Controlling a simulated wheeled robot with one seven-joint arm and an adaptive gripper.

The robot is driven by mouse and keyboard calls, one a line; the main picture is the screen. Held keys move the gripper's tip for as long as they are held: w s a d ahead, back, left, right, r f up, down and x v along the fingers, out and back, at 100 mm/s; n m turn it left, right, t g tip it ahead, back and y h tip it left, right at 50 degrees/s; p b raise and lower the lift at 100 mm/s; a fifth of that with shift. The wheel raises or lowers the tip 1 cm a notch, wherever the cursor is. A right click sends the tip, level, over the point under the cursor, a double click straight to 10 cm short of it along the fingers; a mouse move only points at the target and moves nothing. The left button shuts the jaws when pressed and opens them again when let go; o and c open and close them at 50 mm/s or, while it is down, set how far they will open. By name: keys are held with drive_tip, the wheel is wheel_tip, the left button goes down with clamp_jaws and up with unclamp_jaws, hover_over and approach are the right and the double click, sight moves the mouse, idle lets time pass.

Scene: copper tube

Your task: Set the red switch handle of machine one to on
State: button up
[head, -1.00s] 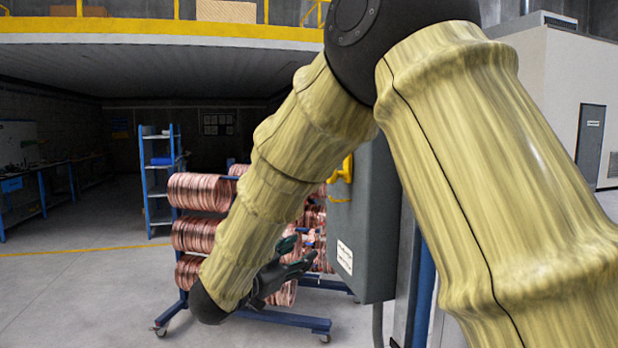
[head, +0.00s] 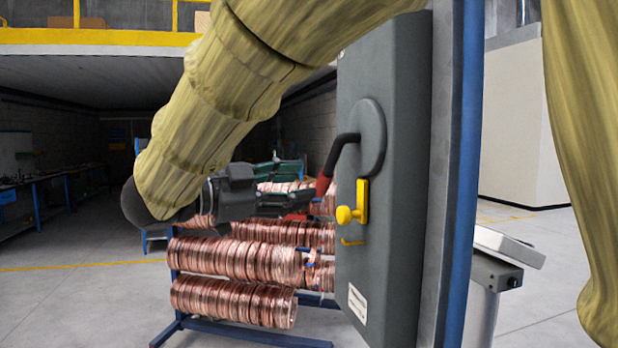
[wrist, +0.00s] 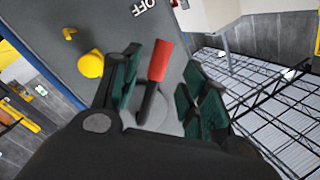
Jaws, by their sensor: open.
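The grey switch box (head: 385,250) stands right of centre in the head view. Its round hub carries a black bent lever (head: 345,142) ending in a red handle (head: 323,187), which points downward. In the wrist view the red handle (wrist: 160,60) lies between the green fingers, near an OFF label (wrist: 145,9). My gripper (head: 290,182) is open at the left of the box, its fingertips close to the handle; it also shows in the wrist view (wrist: 163,75). I cannot tell whether a finger touches the handle.
A yellow latch (head: 350,207) sticks out of the box below the lever; its yellow knob (wrist: 91,64) is beside the left fingers in the wrist view. A rack of copper coils (head: 240,260) stands behind. A blue post (head: 462,170) borders the box on the right.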

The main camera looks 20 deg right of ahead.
sight(317, 183)
drive_tip(key=p+x, duration=0.2)
drive_tip(key=x, duration=0.5)
drive_tip(key=shift+s+f, duration=0.1)
clamp_jaws()
